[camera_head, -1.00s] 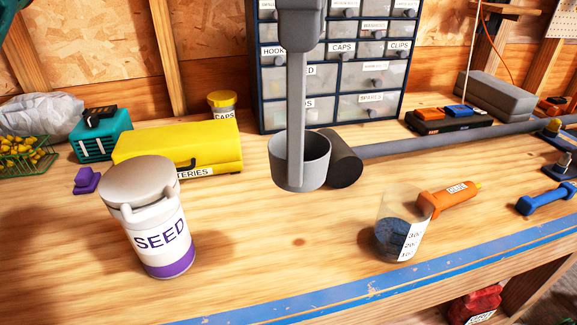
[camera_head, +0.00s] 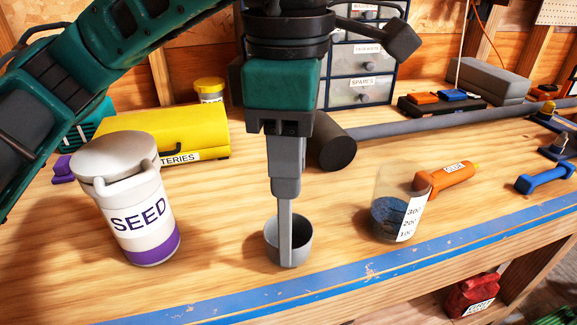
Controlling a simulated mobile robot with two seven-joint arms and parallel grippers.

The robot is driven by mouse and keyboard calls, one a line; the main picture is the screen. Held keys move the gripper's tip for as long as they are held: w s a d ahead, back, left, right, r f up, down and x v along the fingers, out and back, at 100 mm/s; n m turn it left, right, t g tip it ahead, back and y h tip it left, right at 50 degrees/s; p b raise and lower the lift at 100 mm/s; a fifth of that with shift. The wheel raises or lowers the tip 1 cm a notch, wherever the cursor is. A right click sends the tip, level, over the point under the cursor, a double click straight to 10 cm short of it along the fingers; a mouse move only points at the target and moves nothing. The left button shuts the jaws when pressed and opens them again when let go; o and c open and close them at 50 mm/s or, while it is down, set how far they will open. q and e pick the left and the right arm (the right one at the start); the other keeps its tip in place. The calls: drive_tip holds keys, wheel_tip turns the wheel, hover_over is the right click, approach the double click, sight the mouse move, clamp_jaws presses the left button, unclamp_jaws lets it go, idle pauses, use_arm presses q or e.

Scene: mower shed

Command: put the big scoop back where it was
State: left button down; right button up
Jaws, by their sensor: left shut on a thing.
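The big scoop (camera_head: 301,247) is a grey cup with a long upright flat handle, in the middle of the head view near the bench's front edge. It stands nearly upright, low over the bench; I cannot tell whether its base touches the wood. My left gripper (camera_head: 286,193) points straight down and is shut on the upper part of the handle. The gripper hides the handle's top. The cup looks empty where I can see in. My right gripper is not in view.
A white SEED can (camera_head: 131,213) stands left of the scoop, and a clear beaker (camera_head: 402,183) with dark blue contents stands right. An orange bottle (camera_head: 449,178) is behind the beaker. Behind the scoop lies a dark cylinder end (camera_head: 333,150) with a grey pole (camera_head: 440,127). Blue edging (camera_head: 380,267) marks the front.

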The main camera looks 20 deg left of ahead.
use_arm(q)
drive_tip(key=shift+f, duration=0.45)
drive_tip(key=shift+r, duration=0.1)
drive_tip(key=shift+f, duration=0.3)
drive_tip(key=c, duration=0.9)
unclamp_jaws()
drive_tip(key=shift+r, duration=0.1)
